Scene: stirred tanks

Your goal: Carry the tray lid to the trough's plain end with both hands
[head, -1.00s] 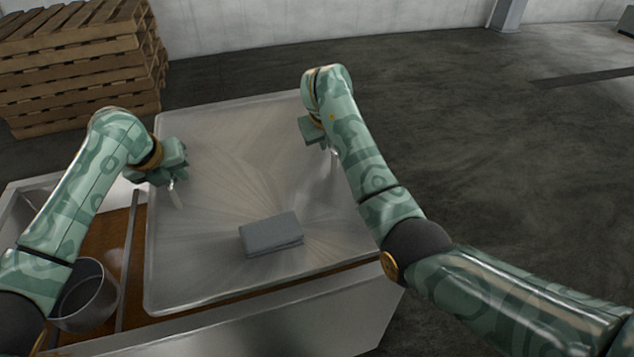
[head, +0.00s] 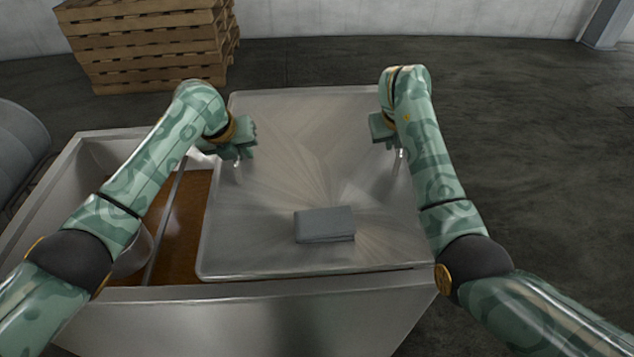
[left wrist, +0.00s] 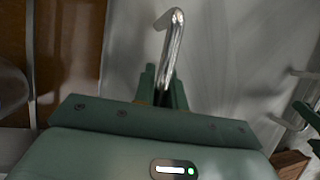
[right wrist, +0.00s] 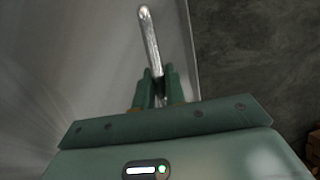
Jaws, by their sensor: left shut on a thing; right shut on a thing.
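The tray lid (head: 270,255) is a wide, shiny metal sheet with a raised rim, lying roughly level over the right part of the trough (head: 250,315). I cannot tell if it touches the trough's rim. My left gripper (head: 238,158) is shut on a bent metal handle (left wrist: 172,50) on the lid's left side. My right gripper (head: 396,148) is shut on the matching handle (right wrist: 150,40) on the right side. A grey flat block (head: 325,224) sits on the lid towards the near edge.
The trough's open left part shows brown contents (head: 185,235), a crossbar (head: 165,225) and a metal pail (head: 135,255), partly behind my left arm. Stacked wooden pallets (head: 150,45) stand behind. A grey rounded tank (head: 18,150) is at the left. Floor to the right is clear.

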